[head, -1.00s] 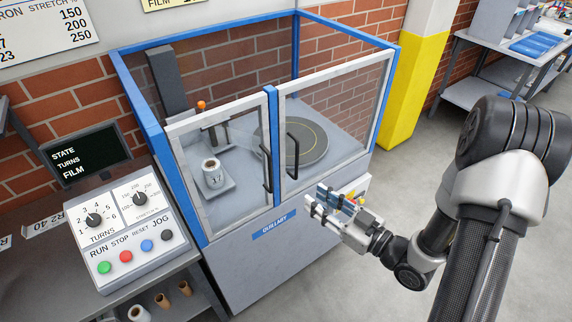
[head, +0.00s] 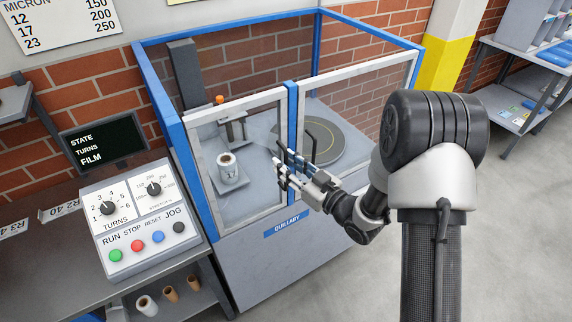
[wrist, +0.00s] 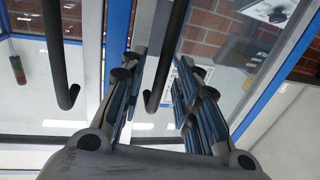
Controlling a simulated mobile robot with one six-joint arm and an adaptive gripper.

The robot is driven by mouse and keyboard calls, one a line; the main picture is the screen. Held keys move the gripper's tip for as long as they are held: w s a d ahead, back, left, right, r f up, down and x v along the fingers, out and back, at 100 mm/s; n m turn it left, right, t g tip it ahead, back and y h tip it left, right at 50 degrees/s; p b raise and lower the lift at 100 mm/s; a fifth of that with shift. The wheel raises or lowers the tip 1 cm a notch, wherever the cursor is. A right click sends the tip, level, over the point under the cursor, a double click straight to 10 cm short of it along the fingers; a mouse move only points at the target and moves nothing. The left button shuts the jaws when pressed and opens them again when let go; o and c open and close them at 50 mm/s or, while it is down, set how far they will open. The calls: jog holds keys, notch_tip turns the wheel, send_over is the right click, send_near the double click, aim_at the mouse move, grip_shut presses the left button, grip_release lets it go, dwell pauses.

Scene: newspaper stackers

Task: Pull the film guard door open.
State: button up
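The machine guard has two white-framed clear doors side by side, the narrower left door (head: 240,213) and the wider right door (head: 352,75), with a blue post between them. Both look closed. I cannot tell by label which is the film guard door. My gripper (head: 283,167) is at the left door's handle, which its fingers mostly hide in the head view. In the wrist view my gripper (wrist: 160,80) has its fingers apart, with that black bar handle (wrist: 168,62) between them; a firm grip does not show. The right door's black handle (wrist: 58,60) is outside the fingers.
A control console (head: 140,220) with knobs and coloured buttons stands left, below a dark screen (head: 103,140). Inside the guard are a white roll (head: 229,170) and a round turntable (head: 335,148). The floor (head: 510,240) to the right is clear.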

jog(key=shift+w+a, duration=0.3)
jog(key=shift+c, duration=0.2)
grip_shut()
dwell(0.5)
